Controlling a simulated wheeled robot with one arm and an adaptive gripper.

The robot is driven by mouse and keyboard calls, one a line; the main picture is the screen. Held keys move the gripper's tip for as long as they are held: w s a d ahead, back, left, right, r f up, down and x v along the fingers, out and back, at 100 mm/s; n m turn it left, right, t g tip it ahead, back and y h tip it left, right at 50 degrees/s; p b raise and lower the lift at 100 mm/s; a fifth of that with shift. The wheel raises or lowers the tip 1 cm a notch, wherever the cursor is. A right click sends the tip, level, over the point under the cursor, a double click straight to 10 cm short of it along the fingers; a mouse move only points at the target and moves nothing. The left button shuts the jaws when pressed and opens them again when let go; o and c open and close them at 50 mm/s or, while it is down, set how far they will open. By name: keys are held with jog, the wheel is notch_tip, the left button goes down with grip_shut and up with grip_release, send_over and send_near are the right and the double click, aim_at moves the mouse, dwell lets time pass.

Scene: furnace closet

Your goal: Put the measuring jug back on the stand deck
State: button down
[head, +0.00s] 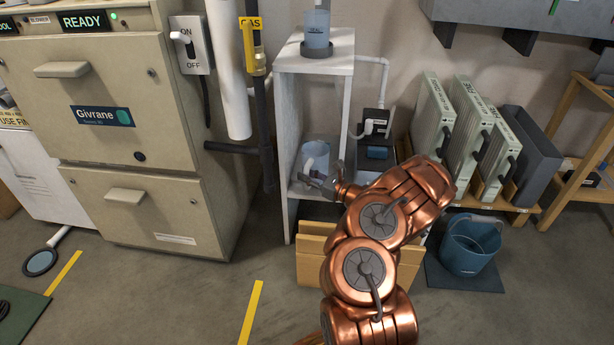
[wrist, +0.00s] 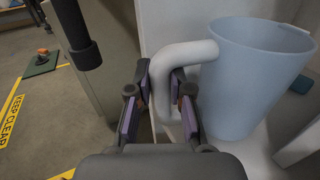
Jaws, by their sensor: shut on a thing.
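The measuring jug (head: 317,153) is pale blue and translucent with a white handle, and looks upright. In the head view it is inside the open lower bay of the white stand (head: 340,66), just above or on its deck (head: 299,190); I cannot tell if it touches. My gripper (head: 327,184) reaches in at the front of that bay. In the wrist view the jug (wrist: 258,75) fills the right side, and my gripper (wrist: 162,88) is shut on its handle, with a finger on either side.
A blue container (head: 317,30) sits in a dark ring on the stand's top. A white pipe (head: 229,70) and dark gas pipe (head: 265,120) run left of the stand, beside the furnace (head: 110,110). Wooden boards (head: 312,262) stand in front; a blue bucket (head: 470,245) is right.

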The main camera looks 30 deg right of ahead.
jog(key=shift+f+b, duration=0.4)
jog(key=shift+f, duration=0.2)
jog(key=c, duration=1)
grip_release()
jog(key=shift+s+d, duration=0.1)
jog(key=v, duration=1.1)
jog(key=shift+s+d, duration=0.1)
jog(key=shift+s, duration=0.3)
